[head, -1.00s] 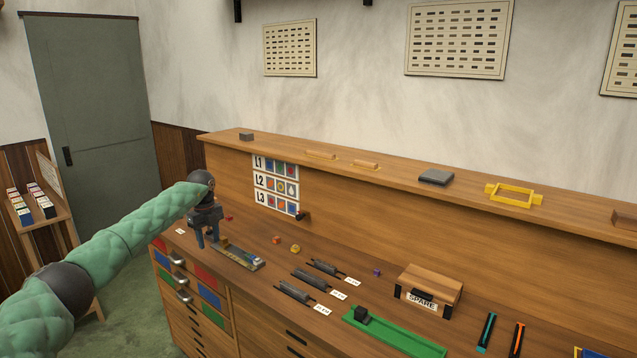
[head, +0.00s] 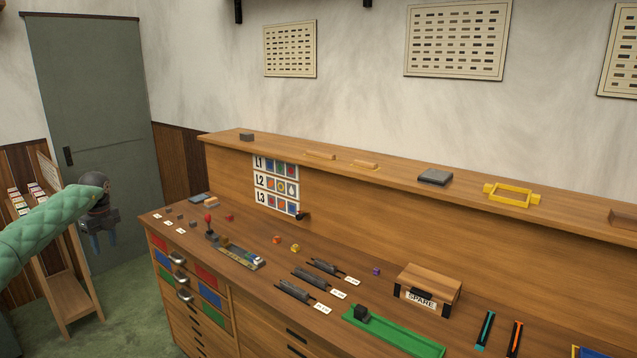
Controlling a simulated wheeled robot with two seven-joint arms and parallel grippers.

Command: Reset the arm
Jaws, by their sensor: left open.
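My left arm comes in from the left with a green padded sleeve. Its left gripper (head: 104,240) hangs fingers down, open and empty, left of the workbench and in front of the grey door. It is apart from everything on the bench. The workbench (head: 262,300) carries a tray-like composing stick (head: 240,257) with small coloured pieces, and a red-knobbed tool (head: 210,225) stands upright near its left end. My right gripper is not in view.
A small wooden stand (head: 65,300) with coloured cards is behind my left gripper. Dark roller-like tools (head: 294,291), a green tray (head: 395,335) and a SPARE box (head: 428,285) sit on the bench. Floor between stand and bench is clear.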

